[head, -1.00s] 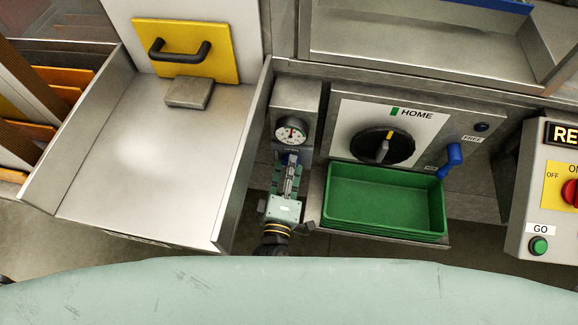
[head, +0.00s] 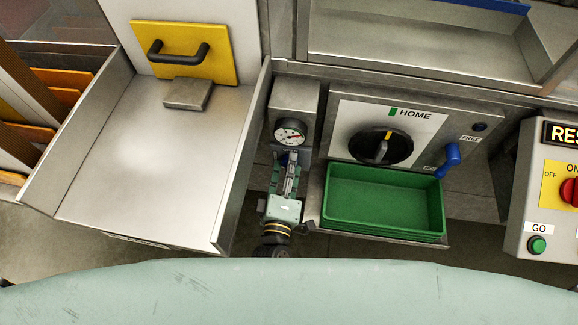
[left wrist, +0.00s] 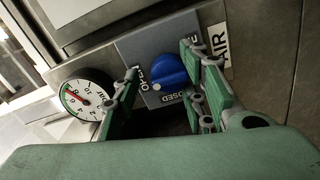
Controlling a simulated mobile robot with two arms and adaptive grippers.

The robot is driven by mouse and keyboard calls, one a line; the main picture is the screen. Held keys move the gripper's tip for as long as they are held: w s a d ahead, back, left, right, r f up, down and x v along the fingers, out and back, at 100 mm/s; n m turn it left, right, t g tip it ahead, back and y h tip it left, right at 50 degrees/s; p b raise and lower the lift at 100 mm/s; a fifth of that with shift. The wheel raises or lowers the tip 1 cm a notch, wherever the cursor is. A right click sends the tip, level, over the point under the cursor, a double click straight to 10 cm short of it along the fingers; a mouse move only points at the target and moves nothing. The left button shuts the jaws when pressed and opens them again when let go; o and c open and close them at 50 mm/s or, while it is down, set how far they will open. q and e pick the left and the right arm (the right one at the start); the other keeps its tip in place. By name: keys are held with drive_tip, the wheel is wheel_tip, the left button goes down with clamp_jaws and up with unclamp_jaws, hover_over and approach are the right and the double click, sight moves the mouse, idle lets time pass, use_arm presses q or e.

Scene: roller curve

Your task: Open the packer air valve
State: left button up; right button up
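The air valve's blue knob (left wrist: 170,68) sits on a grey plate marked OPEN and CLOSED, beside an AIR label (left wrist: 219,46), in the left wrist view. A white mark shows on the knob's lower edge, near the lettering. My left gripper (left wrist: 160,97) is open, with one finger on each side of the knob and a gap at the left finger. I cannot tell whether the right-hand finger touches it. In the head view my left gripper (head: 290,168) is below the round gauge (head: 290,132) and largely hides the knob. My right gripper is not in view.
A metal tray (head: 150,150) with a raised side wall stands left of the valve. A green bin (head: 385,200) and a black HOME dial (head: 381,147) with a blue lever (head: 450,158) are at the right. A control box (head: 540,200) stands farther right.

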use_arm(q)
drive_tip(key=s+a, duration=0.1)
drive_tip(key=s, duration=1.1)
drive_tip(key=shift+a, duration=0.4)
